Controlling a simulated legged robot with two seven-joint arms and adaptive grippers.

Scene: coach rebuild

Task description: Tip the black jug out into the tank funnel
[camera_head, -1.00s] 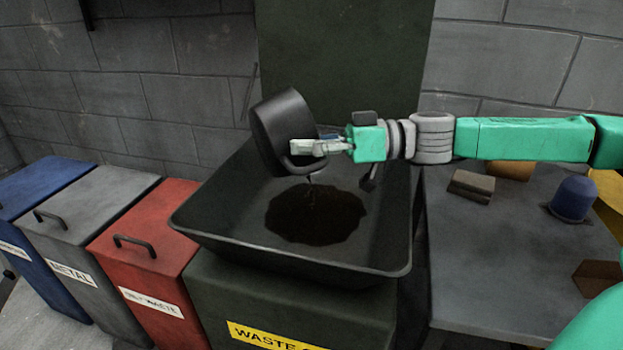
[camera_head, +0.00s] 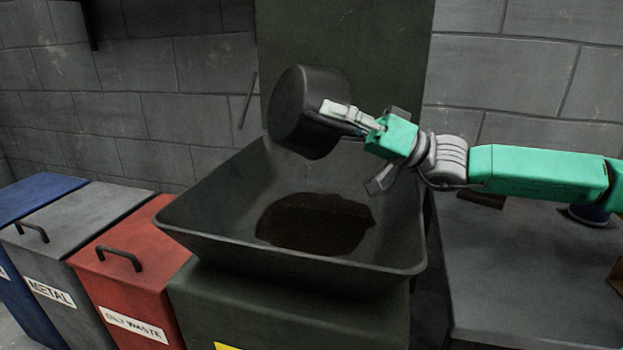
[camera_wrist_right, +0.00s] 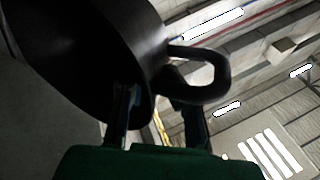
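The black jug (camera_head: 318,82) is tipped on its side above the tank funnel. My right gripper (camera_head: 342,113) is shut on it at the handle side. In the right wrist view the jug (camera_wrist_right: 95,45) fills the upper left, and its looped handle (camera_wrist_right: 222,75) is by my right fingers (camera_wrist_right: 158,118). The tank funnel (camera_head: 185,222) is a wide dark tray on a dark green tank. A dark brown pool (camera_head: 312,224) lies in it. I see no stream falling from the jug. The jug's inside is hard to make out. My left gripper is out of view.
A red oily waste bin (camera_head: 150,260), a grey metal bin (camera_head: 85,225) and a blue bin (camera_head: 35,195) stand left of the tank. A grey table (camera_head: 520,270) stands at the right. A dark green panel (camera_head: 350,40) rises behind the funnel.

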